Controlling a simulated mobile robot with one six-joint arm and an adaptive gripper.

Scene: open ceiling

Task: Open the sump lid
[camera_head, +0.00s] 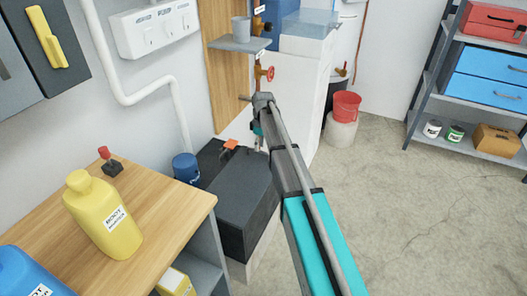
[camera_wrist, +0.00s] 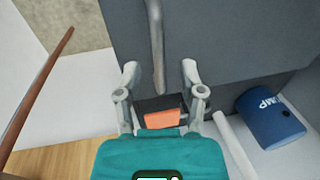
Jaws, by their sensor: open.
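A large dark grey box (camera_head: 240,195) stands low beside the wooden bench. Its broad grey surface also fills the upper part of the wrist view (camera_wrist: 230,35). I cannot tell for sure which part is the sump lid. An orange tab (camera_head: 231,143) sits on a dark part at the box's far end; it shows between and below my fingers in the wrist view (camera_wrist: 162,117). My gripper (camera_head: 258,142) is over that far end. In the wrist view my gripper (camera_wrist: 160,72) is open, with a grey rod (camera_wrist: 156,45) between its fingertips. Contact cannot be told.
A blue canister (camera_head: 186,168), its lettering partly reading "UMP" in the wrist view (camera_wrist: 270,118), stands beside the box. The wooden bench (camera_head: 160,215) holds a yellow bottle (camera_head: 103,215). A red valve (camera_head: 268,73) is on the wall.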

